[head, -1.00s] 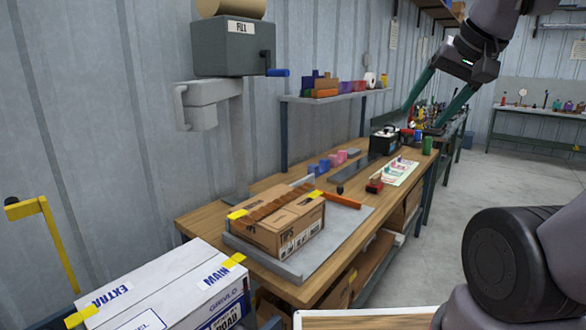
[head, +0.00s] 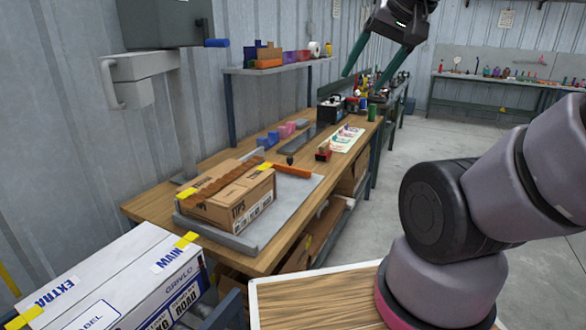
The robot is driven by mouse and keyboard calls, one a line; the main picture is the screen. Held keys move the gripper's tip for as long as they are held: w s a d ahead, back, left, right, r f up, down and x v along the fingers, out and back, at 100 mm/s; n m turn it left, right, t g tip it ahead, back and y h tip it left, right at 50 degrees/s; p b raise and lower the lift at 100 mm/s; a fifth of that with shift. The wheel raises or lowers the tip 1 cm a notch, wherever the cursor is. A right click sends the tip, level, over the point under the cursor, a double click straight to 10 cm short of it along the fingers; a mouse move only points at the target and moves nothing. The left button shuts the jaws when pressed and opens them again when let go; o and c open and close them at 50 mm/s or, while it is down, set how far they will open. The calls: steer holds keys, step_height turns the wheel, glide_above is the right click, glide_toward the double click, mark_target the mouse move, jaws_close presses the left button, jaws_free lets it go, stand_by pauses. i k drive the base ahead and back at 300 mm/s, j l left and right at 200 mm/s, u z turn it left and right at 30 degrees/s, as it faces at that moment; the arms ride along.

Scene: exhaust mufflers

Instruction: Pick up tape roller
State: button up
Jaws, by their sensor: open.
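My gripper (head: 361,82) is at the top of the head view, its two long green fingers spread apart and pointing down. It is empty, in front of the back wall and above the far part of the workbench (head: 150,207). A small red and dark tool (head: 323,152) lies on the bench beside a printed sheet; it may be the tape roller, but it is too small to tell. The gripper is apart from it, higher and to the right in the picture.
A taped cardboard box (head: 230,205) sits on a grey board (head: 295,190). A white box (head: 120,280) stands at the lower left. A wall shelf (head: 280,67) holds coloured bins. A black case (head: 330,110) stands farther along the bench. Open floor (head: 410,135) lies to the right.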

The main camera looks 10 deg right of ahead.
mark_target(324, 155)
steer(key=i+l+u, duration=0.15)
steer(key=l, duration=0.2)
steer(key=i+l+u, duration=0.3)
steer(key=i+l, duration=0.15)
steer(key=l, duration=0.3)
steer(key=i+l+u, duration=0.15)
steer(key=l, duration=0.25)
steer(key=i+l+u, duration=0.15)
steer(key=l, duration=0.25)
steer(key=i+l+u, duration=0.15)
steer(key=l, duration=0.25)
steer(key=l+u, duration=0.15)
steer(key=l, duration=0.3)
